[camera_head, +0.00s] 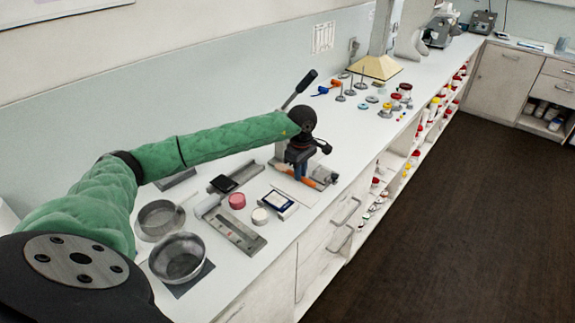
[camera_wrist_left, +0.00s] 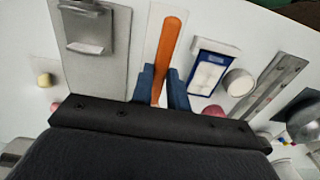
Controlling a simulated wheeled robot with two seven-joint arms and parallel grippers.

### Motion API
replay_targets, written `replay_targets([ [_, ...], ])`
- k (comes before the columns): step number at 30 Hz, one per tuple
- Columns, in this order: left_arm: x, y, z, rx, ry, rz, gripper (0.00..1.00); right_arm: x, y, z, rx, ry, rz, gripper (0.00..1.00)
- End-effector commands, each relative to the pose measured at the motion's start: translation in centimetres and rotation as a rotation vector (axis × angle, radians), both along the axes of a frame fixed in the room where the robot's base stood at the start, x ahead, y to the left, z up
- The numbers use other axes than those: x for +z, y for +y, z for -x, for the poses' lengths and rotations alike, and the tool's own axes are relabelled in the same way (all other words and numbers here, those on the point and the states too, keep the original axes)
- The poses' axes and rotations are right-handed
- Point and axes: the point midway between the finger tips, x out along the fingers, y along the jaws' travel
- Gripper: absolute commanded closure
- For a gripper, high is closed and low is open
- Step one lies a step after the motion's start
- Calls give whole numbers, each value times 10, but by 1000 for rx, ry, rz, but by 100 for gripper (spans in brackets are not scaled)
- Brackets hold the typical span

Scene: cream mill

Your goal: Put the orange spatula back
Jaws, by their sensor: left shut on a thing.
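The orange spatula (camera_wrist_left: 170,42) shows in the left wrist view as a long orange handle running between two blue fingers. My left gripper (camera_wrist_left: 160,85) is shut on this handle. In the head view, my left gripper (camera_head: 300,170) points down over the counter, and the orange spatula (camera_head: 308,181) shows in short pieces either side of the fingers. A pale strip (camera_wrist_left: 152,32) lies behind the handle in the wrist view. I cannot tell whether the spatula touches it. The spatula's far end is hidden behind the gripper. My right gripper is not in view.
Close by on the counter (camera_head: 345,140) are a blue-framed white device (camera_head: 279,201), a pink jar (camera_head: 237,201), a long grey tray (camera_head: 236,232) and two metal pans (camera_head: 178,258). A grey metal stand (camera_wrist_left: 88,28) is beside the strip. Small weights and jars stand farther back.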

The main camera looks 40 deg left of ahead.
Motion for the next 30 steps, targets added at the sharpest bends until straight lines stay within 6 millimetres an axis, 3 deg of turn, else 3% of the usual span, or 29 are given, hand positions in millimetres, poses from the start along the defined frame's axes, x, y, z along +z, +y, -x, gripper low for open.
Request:
replay_targets([
  [9, -18, 1, 0, 1, 2, -1, 100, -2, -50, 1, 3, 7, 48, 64],
  [20, -47, 0, 0, 1, 1, 0, 100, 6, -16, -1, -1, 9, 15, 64],
  [30, -56, 0, 0, 0, 0, -1, 100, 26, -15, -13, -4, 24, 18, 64],
])
